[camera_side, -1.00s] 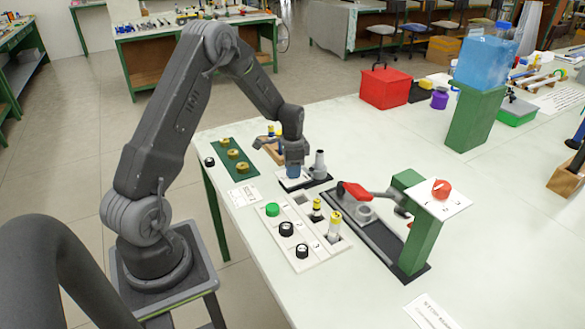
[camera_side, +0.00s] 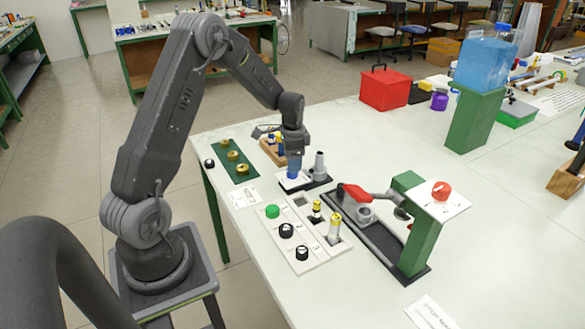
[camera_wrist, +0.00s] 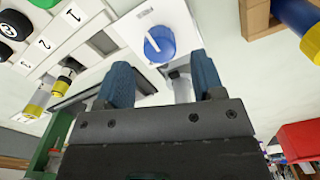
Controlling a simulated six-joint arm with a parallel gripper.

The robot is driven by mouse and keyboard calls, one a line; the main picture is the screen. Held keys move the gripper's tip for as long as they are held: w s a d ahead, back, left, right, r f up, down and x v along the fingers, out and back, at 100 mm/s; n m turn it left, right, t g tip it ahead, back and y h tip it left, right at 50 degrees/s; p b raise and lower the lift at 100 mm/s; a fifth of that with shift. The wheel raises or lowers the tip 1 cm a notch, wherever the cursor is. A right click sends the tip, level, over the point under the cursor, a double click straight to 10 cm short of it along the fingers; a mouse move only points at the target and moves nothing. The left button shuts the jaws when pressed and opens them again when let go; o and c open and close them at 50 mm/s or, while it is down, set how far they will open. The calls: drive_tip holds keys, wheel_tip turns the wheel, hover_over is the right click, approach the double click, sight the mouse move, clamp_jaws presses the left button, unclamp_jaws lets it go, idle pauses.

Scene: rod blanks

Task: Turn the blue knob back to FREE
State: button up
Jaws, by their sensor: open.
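The blue knob (camera_wrist: 160,44) has a white pointer line, tilted to the upper left in the wrist view. It sits on a white plate (camera_wrist: 187,25) whose lettering I cannot read. My gripper (camera_wrist: 160,78) is open, with its blue fingers left and right of the knob in the picture and nothing held between them. The fingertips look short of the knob, and I see no contact. In the side view my gripper (camera_side: 293,166) points down over the small white plate (camera_side: 283,184); it largely hides the knob there.
A grey post (camera_side: 319,165) stands close right of the plate. A white numbered tray (camera_side: 302,258) with black knobs, a green knob and yellow-topped pieces lies in front. A green board (camera_side: 228,168) with brass pieces is at left. A red-handled clamp fixture (camera_side: 357,192) stands to the right.

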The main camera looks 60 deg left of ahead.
wheel_tip(320, 180, up, 10)
idle(0.3)
drive_tip(key=s+d+r+n+t, duration=0.1)
drive_tip(key=s+d+r, duration=0.2)
drive_tip(key=d+r, duration=0.3)
drive_tip(key=s+d+r+t, duration=0.1)
drive_tip(key=s+d+r, duration=0.25)
drive_tip(key=d, duration=0.45)
drive_tip(key=s+d+r+n+t, duration=0.2)
drive_tip(key=s+d+t, duration=0.1)
drive_tip(key=s+d, duration=0.8)
drive_tip(key=s, duration=0.3)
drive_tip(key=shift+s+r+n+t, duration=0.15)
drive_tip(key=shift+n+t, duration=0.15)
drive_tip(key=shift+n, duration=0.1)
